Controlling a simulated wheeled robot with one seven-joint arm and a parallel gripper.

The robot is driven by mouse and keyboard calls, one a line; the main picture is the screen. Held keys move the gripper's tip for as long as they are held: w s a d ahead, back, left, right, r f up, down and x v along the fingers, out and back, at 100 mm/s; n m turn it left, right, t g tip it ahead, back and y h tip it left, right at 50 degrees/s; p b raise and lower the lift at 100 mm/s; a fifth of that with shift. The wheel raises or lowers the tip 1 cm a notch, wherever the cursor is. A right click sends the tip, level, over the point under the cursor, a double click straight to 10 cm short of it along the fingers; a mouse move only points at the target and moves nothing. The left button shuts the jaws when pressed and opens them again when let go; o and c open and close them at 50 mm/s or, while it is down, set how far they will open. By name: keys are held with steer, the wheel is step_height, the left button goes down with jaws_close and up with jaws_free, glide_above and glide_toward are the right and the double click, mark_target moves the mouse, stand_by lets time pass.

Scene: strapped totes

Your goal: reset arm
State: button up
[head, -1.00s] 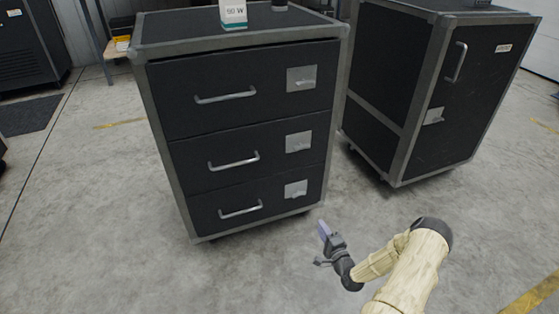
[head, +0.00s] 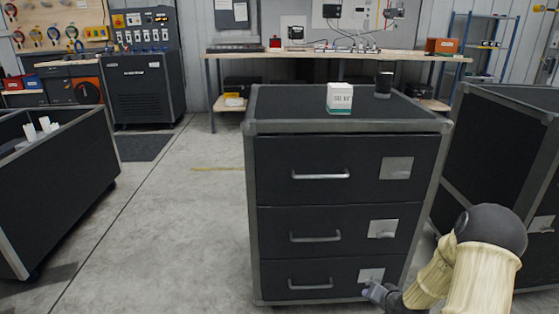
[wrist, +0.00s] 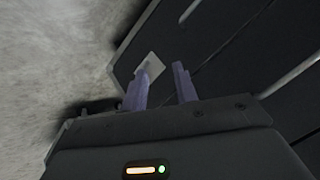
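My gripper (head: 373,291) is low at the lower right of the head view, in front of the bottom drawer of a black drawer case (head: 250,215). The wrist view shows its two purple fingers (wrist: 160,88) apart with nothing between them. The drawer fronts and a metal latch plate lie beyond the fingers there. I cannot tell whether the fingers touch the case. My arm, in a cream sleeve, is bent at the right edge of the head view.
A white box (head: 339,97) and a dark cup (head: 384,83) stand on the case. A second black case (head: 492,150) is close on the right. An open black bin (head: 60,190) stands at left, with bare floor (head: 175,240) between. A workbench (head: 290,56) lines the back.

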steer(key=s+a+r+n+g+h+p, duration=0.1)
steer(key=s+a+r+n+g+p, duration=0.1)
steer(key=s+a+r, duration=0.4)
steer(key=s+a+r+n+g+p, duration=0.1)
steer(key=s+a+r+n+g, duration=0.15)
steer(key=s+r, duration=0.65)
steer(key=s+a+r+n+g+h+p, duration=0.1)
steer(key=s+a+r+n+g+p, duration=0.1)
steer(key=s+a+r, duration=0.5)
step_height(320, 180, up, 39)
steer(key=d+p, duration=0.2)
steer(key=p, duration=3.5)
steer(key=shift+w+d, duration=0.15)
steer(key=shift+w, duration=0.3)
steer(key=shift+t, duration=0.25)
